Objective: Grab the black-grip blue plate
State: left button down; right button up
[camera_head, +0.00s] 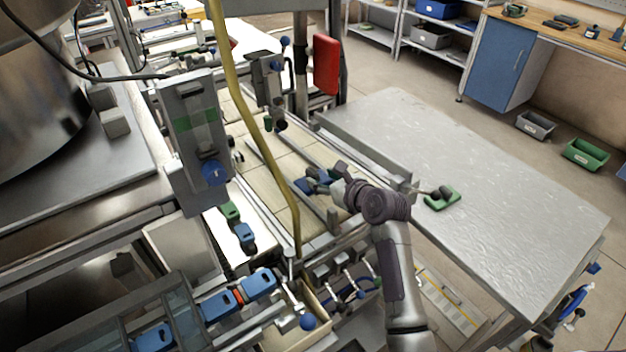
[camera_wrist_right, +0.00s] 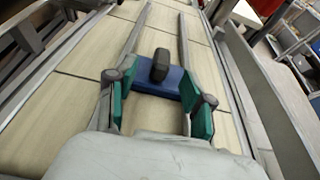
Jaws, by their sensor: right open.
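The black-grip blue plate (camera_wrist_right: 174,82) lies on the light tiled surface in the right wrist view, with its black grip (camera_wrist_right: 160,65) standing up on it. My right gripper (camera_wrist_right: 158,108) is open, its green-padded fingers on either side of the near part of the plate. I cannot tell whether they touch it. In the head view the blue plate (camera_head: 304,186) shows partly at my right gripper (camera_head: 322,180), and the rest is hidden by the gripper. My left gripper is not in view.
Metal rails (camera_head: 270,170) run along both sides of the tiled surface. A grey table (camera_head: 500,190) at the right carries a green plate (camera_head: 443,199) with a dark grip. A yellow hose (camera_head: 245,110) hangs in front of the tiles. Blue-topped pieces (camera_head: 258,283) stand at the front left.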

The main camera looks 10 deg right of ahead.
aim_at(316, 174)
jog(key=x, duration=0.4)
jog(key=shift+w+a+p, duration=0.1)
jog(key=shift+w+p, duration=0.2)
jog(key=shift+w, duration=0.15)
grip_shut()
